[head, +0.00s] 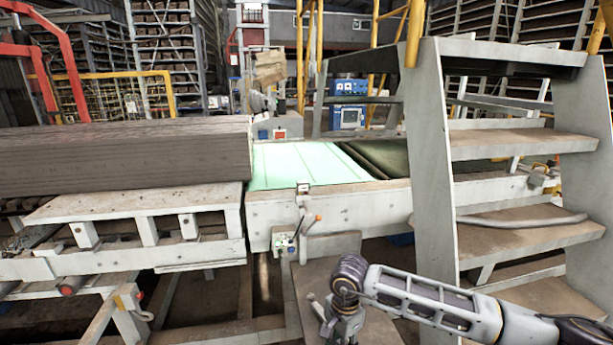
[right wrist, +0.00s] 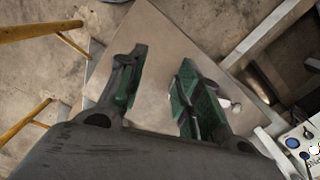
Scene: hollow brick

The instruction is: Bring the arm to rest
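My right arm comes in from the lower right of the head view, and its gripper (head: 336,322) hangs near the bottom middle, pointing down. In the right wrist view the two dark fingers with green inner pads stand apart, so the gripper (right wrist: 160,80) is open, with nothing between them. Below it is a flat grey-brown plate (right wrist: 165,40), which also shows in the head view (head: 312,290). The gripper appears to be above this plate, apart from it. My left arm and gripper are not in view.
A small control box (head: 284,242) with a lever is fixed to the conveyor frame (head: 345,212) ahead. Metal steps (head: 520,145) stand at the right, close to my arm. A long brown block (head: 120,158) lies on the left conveyor. Yellow rails (right wrist: 40,30) show in the wrist view.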

